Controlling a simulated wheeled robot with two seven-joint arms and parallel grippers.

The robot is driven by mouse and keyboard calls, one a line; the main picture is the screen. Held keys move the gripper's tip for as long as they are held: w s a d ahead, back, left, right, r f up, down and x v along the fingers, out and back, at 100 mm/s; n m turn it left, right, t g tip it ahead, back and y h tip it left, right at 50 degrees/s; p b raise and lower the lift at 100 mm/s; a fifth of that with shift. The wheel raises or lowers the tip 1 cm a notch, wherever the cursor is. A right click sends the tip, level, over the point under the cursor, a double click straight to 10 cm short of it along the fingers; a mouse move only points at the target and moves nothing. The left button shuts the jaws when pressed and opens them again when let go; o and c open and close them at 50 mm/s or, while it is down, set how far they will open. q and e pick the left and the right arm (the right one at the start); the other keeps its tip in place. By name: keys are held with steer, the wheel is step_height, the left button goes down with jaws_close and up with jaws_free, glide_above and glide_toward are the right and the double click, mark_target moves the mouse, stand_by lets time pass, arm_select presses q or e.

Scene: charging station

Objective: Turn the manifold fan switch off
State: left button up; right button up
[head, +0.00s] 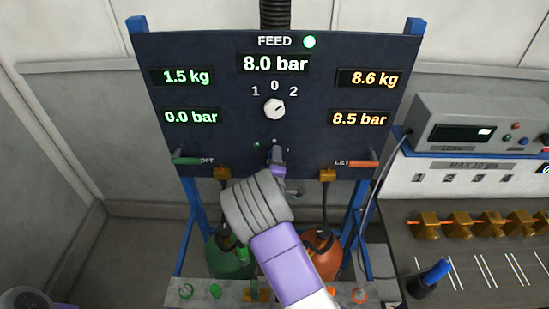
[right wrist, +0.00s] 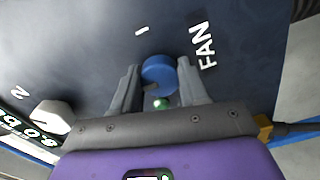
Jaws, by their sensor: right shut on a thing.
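The fan switch is a blue round knob (right wrist: 158,74) on the dark panel (head: 215,70), with a white FAN label (right wrist: 203,47) beside it and a white I mark (right wrist: 142,31) near it. My right gripper (head: 279,158) is at the lower middle of the panel, its fingers on either side of the knob and shut on it. In the head view the gripper and wrist hide the knob. The knob's pointer direction cannot be made out. A small green lamp (right wrist: 160,103) is lit close to the knob. My left gripper is not in view.
A white selector knob (head: 274,108) sits above the fan switch. A green-handled valve (head: 187,160) and an orange-handled valve (head: 362,163) flank it. Green (head: 229,262) and orange (head: 320,262) bottles stand below. A bench with a grey meter (head: 470,122) is at right.

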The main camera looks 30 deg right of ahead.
steer(key=o, duration=1.1)
steer(key=shift+c, duration=0.2)
steer(key=v, duration=0.7)
steer(key=shift+s+a, duration=0.15)
steer(key=shift+s, duration=0.1)
